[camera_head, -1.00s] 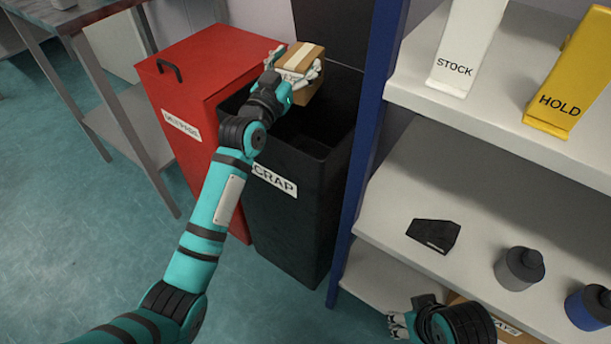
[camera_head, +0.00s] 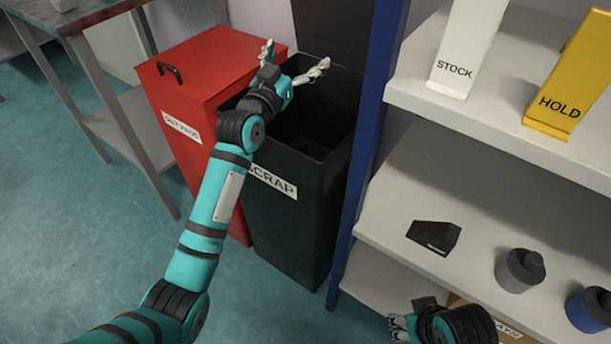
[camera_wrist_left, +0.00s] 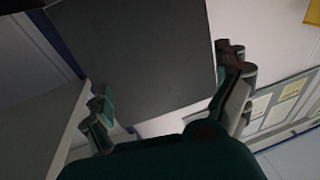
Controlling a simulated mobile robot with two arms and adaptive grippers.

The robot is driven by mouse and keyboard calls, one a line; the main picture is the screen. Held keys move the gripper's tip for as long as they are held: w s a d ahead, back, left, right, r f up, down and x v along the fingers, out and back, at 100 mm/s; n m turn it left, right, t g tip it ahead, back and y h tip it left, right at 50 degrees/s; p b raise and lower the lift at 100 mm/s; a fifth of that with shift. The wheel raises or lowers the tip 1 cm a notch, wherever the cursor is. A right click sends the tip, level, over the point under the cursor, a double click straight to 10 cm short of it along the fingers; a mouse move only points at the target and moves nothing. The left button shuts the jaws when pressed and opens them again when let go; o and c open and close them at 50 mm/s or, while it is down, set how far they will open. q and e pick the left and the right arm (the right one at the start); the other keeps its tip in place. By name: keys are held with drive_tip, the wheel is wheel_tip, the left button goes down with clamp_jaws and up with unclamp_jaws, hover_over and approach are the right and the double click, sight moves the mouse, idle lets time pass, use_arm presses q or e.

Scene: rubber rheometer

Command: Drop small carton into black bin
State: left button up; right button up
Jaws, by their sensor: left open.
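The black bin (camera_head: 300,215), labelled SCRAP, stands open-topped between the red bin and the shelf. My left gripper (camera_head: 295,56) is over the bin's back left part, its fingers spread wide and empty. In the left wrist view my left gripper (camera_wrist_left: 170,95) also shows its fingers apart with nothing between them. The small carton is not visible in either current view; the inside of the bin is dark and partly hidden by my arm. My right gripper (camera_head: 400,325) is low at the bottom edge by the shelf, and its opening is unclear.
A red lidded bin (camera_head: 205,90) touches or nearly touches the black bin's left side. The blue shelf post (camera_head: 370,130) rises close on the right. The white shelves (camera_head: 490,210) hold a black wedge-shaped item (camera_head: 433,236) and dark weights. A metal table (camera_head: 75,40) stands at left.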

use_arm(q)
wheel_tip(320, 180, up, 8)
drive_tip(key=shift+r, duration=0.2)
idle(0.4)
